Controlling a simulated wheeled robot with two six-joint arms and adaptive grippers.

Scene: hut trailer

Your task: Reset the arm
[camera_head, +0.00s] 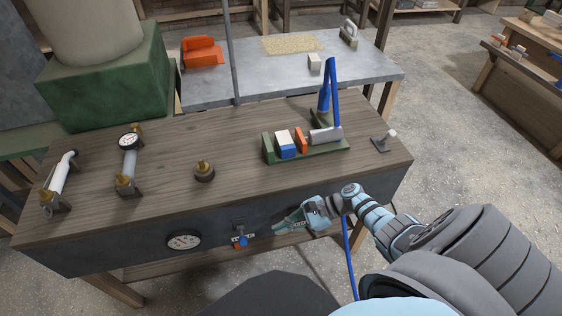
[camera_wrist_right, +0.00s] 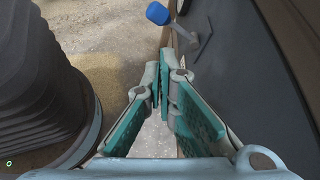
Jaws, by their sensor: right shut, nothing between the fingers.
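My right arm (camera_head: 395,228) comes in from the lower right in the head view. Its gripper (camera_head: 280,227) is in front of the bench's dark front panel, just right of a small blue-knobbed lever (camera_head: 240,239). In the right wrist view the gripper (camera_wrist_right: 165,72) has its teal-padded fingers close together at the tips, with nothing between them. The blue knob (camera_wrist_right: 158,13) shows beyond the fingertips, apart from them. My left gripper is not in view.
The wooden bench (camera_head: 235,135) carries a green-based press (camera_head: 310,152), a brass fitting (camera_head: 204,170) and gauge pieces (camera_head: 128,155). A round dial (camera_head: 184,240) sits on the front panel. A grey table (camera_head: 260,88) stands behind. Floor at the right is clear.

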